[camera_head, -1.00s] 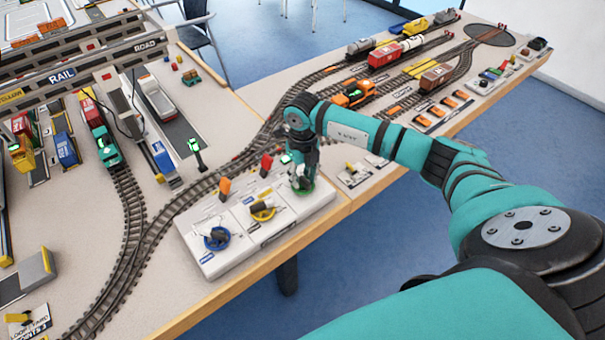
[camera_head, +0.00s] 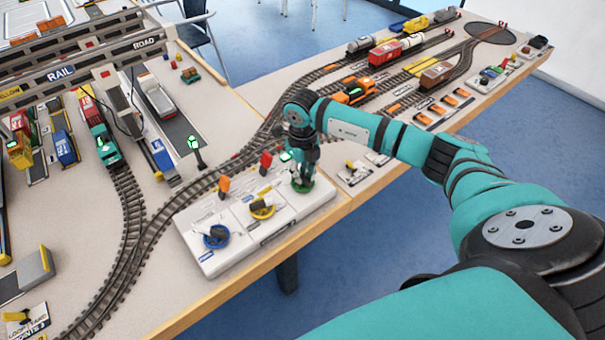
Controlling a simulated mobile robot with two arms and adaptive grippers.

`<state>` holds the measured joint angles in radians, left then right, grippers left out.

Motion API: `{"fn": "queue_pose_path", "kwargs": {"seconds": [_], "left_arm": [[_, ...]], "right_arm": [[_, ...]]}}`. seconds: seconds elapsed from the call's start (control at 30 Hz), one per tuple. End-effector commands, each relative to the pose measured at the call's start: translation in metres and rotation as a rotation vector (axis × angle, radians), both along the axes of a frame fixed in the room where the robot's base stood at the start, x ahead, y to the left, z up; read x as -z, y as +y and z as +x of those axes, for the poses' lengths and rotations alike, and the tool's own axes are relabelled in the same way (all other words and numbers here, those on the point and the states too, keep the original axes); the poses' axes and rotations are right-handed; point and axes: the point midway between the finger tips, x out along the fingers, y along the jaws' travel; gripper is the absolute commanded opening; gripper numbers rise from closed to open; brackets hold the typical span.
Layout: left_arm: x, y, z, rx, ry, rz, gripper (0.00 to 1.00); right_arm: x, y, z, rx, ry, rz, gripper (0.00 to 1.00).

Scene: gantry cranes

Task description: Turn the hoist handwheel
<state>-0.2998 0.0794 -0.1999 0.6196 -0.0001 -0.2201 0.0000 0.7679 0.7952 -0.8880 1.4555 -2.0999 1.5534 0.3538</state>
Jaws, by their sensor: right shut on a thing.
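A white control box (camera_head: 205,258) at the table's front edge carries a blue handwheel (camera_head: 216,241), a yellow handwheel (camera_head: 262,213) and a green handwheel (camera_head: 304,188). My right gripper (camera_head: 302,181) points down at the green handwheel, shut on it. The gripper and wrist hide most of that wheel; only parts of its green rim show. The label by the green wheel is too small to read. A gantry crane (camera_head: 62,75) marked RAIL and ROAD stands at the upper left. My left gripper is not in view.
Orange (camera_head: 223,185) and red (camera_head: 266,160) upright parts stand behind the wheels. Curved track (camera_head: 137,245) runs behind the box. A teal locomotive (camera_head: 105,148) stands on the left track and a green-lit signal (camera_head: 195,150) beside it. Open floor lies in front of the table.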

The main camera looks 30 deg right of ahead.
Motion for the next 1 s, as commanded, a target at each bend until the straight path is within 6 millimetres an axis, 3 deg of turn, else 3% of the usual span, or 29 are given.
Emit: {"fn": "queue_pose_path", "kwargs": {"seconds": [0.6, 1.0], "left_arm": [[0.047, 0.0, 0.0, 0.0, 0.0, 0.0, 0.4], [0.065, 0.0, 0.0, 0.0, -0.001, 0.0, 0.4]], "right_arm": [[0.002, 0.0, 0.001, -0.512, -0.005, -0.001, 0.0], [0.0, 0.0, 0.001, -0.768, -0.006, -0.001, 0.0]]}}
